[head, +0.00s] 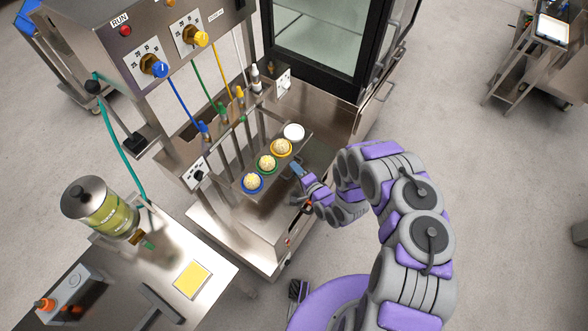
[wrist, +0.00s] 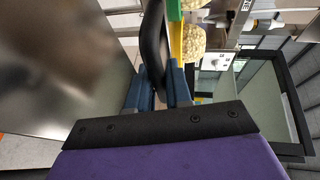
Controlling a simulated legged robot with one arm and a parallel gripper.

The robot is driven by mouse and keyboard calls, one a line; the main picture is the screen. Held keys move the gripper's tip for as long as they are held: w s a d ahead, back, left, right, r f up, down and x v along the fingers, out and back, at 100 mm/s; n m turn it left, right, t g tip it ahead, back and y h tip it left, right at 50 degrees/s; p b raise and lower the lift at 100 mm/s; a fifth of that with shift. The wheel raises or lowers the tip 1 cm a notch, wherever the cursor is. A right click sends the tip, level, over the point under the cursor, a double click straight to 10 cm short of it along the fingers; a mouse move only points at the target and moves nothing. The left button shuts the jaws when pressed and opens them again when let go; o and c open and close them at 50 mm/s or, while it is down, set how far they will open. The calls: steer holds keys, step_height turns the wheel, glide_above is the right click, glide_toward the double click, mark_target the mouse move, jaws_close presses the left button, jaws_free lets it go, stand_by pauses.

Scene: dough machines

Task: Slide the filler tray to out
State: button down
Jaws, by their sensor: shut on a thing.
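The filler tray (head: 277,175) is a steel tray at the front of the filling machine. It carries a row of cups: a blue cup (head: 252,183), a green cup (head: 267,164), a yellow cup (head: 281,148) and a white one (head: 294,132). Pale dough fills the coloured cups. My gripper (head: 296,170) is at the tray's front side. In the wrist view, the blue fingers of my gripper (wrist: 157,88) are closed around a black bar-like handle (wrist: 152,45). The tray's front edge is partly hidden by my gripper.
Nozzles on coloured hoses (head: 239,97) hang above the cups. A glass-doored cabinet (head: 330,45) stands behind. Open floor (head: 500,200) lies to the right.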

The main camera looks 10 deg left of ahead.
steer(key=shift+s+d+f, duration=0.25)
steer(key=shift+d+f, duration=0.05)
steer(key=shift+d, duration=0.15)
steer(key=c, duration=1.4)
jaws_free()
steer(key=shift+o, duration=1.4)
steer(key=shift+w+a+r, duration=0.1)
steer(key=shift+r, duration=0.05)
steer(key=v, duration=1.7)
steer(key=shift+d, duration=0.25)
